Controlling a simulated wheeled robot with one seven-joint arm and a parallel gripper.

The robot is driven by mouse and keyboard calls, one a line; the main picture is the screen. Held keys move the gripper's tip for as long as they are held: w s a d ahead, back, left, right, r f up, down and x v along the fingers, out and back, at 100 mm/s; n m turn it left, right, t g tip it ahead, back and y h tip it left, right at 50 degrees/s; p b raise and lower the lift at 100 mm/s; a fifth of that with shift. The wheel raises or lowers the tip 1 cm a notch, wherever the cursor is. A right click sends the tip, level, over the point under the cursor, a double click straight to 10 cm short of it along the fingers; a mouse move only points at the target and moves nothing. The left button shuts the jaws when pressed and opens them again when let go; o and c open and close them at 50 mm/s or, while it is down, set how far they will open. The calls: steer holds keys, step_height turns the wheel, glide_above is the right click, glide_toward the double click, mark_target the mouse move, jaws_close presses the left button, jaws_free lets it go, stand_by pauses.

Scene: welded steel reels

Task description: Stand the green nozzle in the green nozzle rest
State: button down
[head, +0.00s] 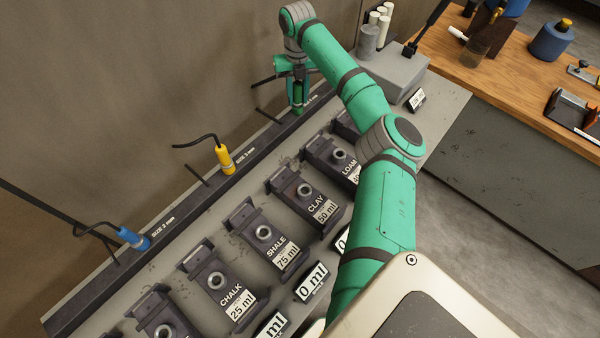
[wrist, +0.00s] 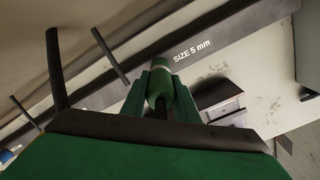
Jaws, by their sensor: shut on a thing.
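The green nozzle (head: 297,98) is in my gripper (head: 296,84), over the dark rail at the back of the bench. The wrist view shows the nozzle (wrist: 160,82) between the two green fingers of my gripper (wrist: 161,100), which are shut on it. In that view its lower end is near the rail, beside the "SIZE 5 mm" label (wrist: 192,50). I cannot make out a green rest; the gripper and nozzle cover that spot. Whether the nozzle touches the rail or sits in anything, I cannot tell.
A yellow nozzle (head: 224,160) and a blue nozzle (head: 132,239) stand along the rail (head: 182,205), with dark hoses. Thin dark rods jut out by the rail. Labelled dark stations, such as CLAY (head: 303,190) and SHALE (head: 264,234), line the bench. A grey box (head: 392,80) stands behind my arm.

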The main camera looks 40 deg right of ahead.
steer(key=shift+f, duration=0.1)
steer(key=shift+f, duration=0.25)
steer(key=c, duration=1.3)
jaws_free()
steer(key=shift+f, duration=0.1)
steer(key=shift+r, duration=5)
steer(key=shift+r, duration=2)
